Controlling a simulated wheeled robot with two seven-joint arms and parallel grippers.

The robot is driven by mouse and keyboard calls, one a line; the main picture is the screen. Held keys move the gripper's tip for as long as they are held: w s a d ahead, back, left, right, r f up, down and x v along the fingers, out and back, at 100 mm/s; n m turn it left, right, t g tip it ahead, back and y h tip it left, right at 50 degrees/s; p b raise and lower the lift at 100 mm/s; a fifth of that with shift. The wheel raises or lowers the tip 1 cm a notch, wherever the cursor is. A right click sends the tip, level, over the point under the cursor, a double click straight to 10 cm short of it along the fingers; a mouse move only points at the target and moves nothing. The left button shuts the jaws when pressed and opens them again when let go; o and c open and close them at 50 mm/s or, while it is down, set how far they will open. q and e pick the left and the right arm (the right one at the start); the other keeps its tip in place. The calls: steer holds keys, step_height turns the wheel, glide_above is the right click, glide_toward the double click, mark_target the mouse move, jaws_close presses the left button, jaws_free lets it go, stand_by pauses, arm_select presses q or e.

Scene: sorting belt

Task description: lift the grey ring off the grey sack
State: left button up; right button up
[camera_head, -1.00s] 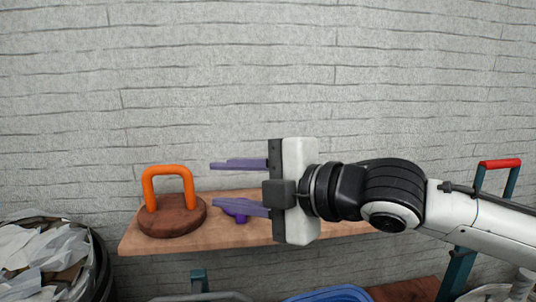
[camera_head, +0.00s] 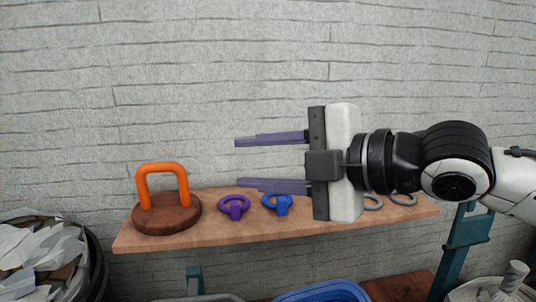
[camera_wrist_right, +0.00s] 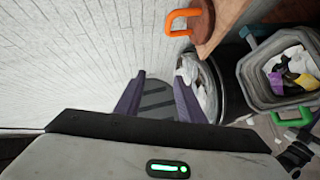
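I cannot make out a grey sack in either view. My right gripper (camera_head: 238,162) is open and empty, its purple fingers pointing left above the shelf. Its open fingers also show in the right wrist view (camera_wrist_right: 155,88). My left gripper is not in view.
The shelf (camera_head: 150,242) also holds a brown disc with an orange handle (camera_head: 163,172), a purple ring (camera_head: 235,206) and a blue ring (camera_head: 277,204). A brick wall stands behind. A grey bin (camera_wrist_right: 257,90) holds crumpled bags. A blue bin (camera_head: 322,291) is below the shelf.

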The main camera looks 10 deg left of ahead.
steer(key=shift+s+d+r, duration=0.2)
steer(key=shift+d+r, duration=0.45)
steer(key=shift+d, duration=0.25)
